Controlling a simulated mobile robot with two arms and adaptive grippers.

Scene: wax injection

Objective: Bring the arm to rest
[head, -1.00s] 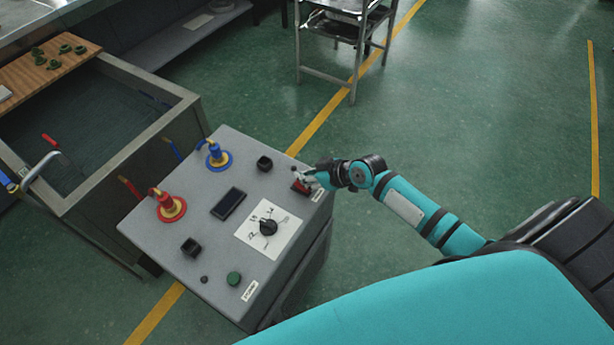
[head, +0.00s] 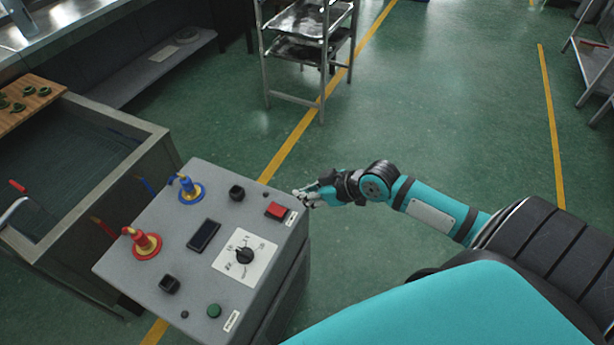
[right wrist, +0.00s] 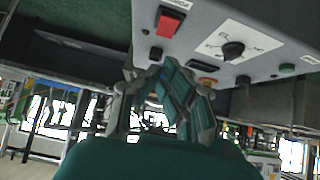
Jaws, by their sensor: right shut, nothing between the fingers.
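My right arm comes in from the right in the head view. Its gripper (head: 304,197) is shut and empty, just off the right edge of the grey control box (head: 207,262). The box's red switch (head: 277,210) lies close to the left of the fingertips, with a small gap between. In the right wrist view the gripper (right wrist: 152,80) is below the panel, and the red switch (right wrist: 168,22) shows above it. My left gripper is not in view.
The box top carries a dial (head: 244,256), a green button (head: 214,311), a blue valve (head: 188,187) and a red valve (head: 142,242). A tank (head: 150,146) stands at left. A metal rack (head: 290,100) stands at the back.

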